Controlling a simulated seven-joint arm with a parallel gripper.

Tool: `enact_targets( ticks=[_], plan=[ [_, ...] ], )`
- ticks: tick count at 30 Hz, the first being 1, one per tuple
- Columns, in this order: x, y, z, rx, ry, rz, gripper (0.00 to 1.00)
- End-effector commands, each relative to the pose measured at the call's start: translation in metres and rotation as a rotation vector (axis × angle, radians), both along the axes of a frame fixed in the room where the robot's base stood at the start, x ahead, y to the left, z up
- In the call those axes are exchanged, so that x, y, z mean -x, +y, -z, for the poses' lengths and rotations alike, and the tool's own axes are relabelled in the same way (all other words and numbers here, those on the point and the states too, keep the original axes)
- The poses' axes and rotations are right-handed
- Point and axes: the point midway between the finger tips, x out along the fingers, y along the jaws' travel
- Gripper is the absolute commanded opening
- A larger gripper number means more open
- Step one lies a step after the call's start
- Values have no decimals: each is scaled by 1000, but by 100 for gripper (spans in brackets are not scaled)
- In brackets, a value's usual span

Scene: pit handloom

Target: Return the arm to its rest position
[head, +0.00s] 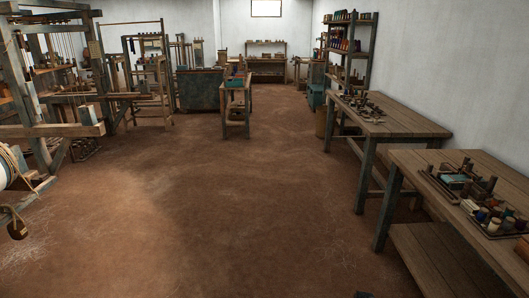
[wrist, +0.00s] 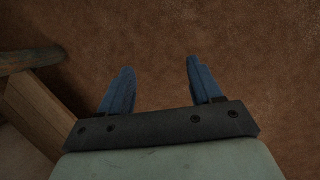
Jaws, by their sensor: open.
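My gripper (wrist: 157,82) shows in the wrist view with its two blue fingers spread apart. Nothing is between the fingers. Below them is bare brown floor (wrist: 250,60). In the head view, the arm and gripper cannot be clearly made out; only a small dark shape shows at the bottom edge.
In the wrist view, a wooden beam (wrist: 35,112) stands close on the left. In the head view, wooden looms (head: 45,100) fill the left side. Two worktables, the far one (head: 395,118) and the near one (head: 425,172), line the right wall. The middle floor (head: 225,200) is clear.

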Motion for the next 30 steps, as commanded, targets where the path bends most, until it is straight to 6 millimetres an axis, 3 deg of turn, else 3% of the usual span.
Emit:
enact_targets(
  ticks=[1, 6, 15, 21, 24, 30],
  plan=[
    [20, 19, 8, -14, 15, -34, 64],
    [71, 67, 31, -61, 58, -147, 64],
    [172, 133, 56, -140, 138, -338, 64],
    [231, 158, 61, -184, 186, -445, 64],
    [251, 165, 62, -198, 203, -481, 64],
    [268, 170, 63, -211, 217, -512, 64]
  ],
)
